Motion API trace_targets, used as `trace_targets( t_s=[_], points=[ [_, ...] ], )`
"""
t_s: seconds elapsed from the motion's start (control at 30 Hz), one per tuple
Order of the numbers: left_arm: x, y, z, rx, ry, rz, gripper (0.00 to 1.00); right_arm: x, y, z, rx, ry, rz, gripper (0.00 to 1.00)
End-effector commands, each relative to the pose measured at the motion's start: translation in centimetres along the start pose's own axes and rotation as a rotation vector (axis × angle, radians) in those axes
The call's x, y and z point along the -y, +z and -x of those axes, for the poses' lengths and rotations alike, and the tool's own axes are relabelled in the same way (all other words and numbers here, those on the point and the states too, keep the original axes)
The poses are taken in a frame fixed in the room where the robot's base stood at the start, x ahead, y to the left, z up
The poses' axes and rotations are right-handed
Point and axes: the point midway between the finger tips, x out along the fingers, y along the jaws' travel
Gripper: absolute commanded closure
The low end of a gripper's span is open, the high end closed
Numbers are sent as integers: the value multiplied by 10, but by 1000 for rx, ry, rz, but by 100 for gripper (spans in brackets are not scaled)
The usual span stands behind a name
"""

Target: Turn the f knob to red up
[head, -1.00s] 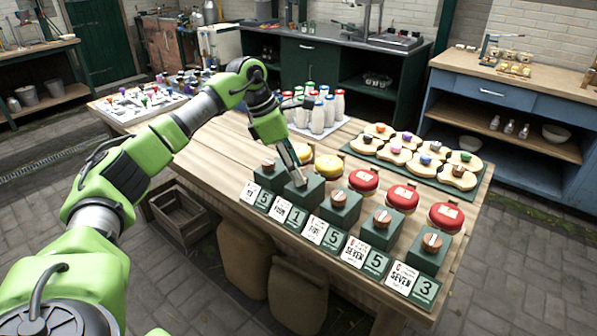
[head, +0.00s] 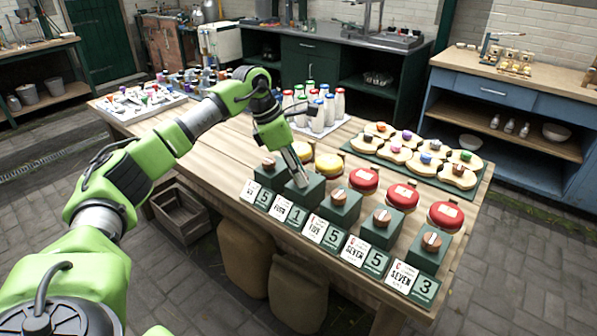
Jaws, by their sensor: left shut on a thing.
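A row of dark green blocks with round wooden knobs stands along the table's front edge. Uncovered knobs show on the leftmost block (head: 268,164), the middle block (head: 338,196), the fourth block (head: 381,217) and the rightmost block (head: 431,241). My left gripper (head: 299,180) points down at the second green block (head: 305,195) from the left. It is shut on that block's knob, which the fingers hide almost wholly. The letters on the front cards are too small to tell which knob is f. My right gripper is not in view.
Yellow (head: 328,165) and red (head: 403,197) round lids sit behind the blocks. Bottles with coloured caps (head: 318,115) stand farther back, and a green tray (head: 355,151) holds wooden pieces with coloured knobs. The table's left middle (head: 205,165) is bare.

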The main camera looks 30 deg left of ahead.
Motion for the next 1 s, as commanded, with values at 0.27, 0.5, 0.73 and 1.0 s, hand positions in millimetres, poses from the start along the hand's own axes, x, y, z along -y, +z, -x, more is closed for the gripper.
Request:
trace_targets(
  t_s=[0.27, 0.5, 0.73, 1.0],
  points=[
    [1, 0, 0, 0, 53, 127, 96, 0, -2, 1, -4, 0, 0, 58],
    [2, 1, 0, 0, 136, 322, 96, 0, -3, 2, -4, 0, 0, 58],
    [4, 2, -1, 1, 220, 523, 96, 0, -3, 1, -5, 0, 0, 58],
    [5, 4, -2, 3, 317, 760, 96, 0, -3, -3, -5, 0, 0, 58]
  ],
)
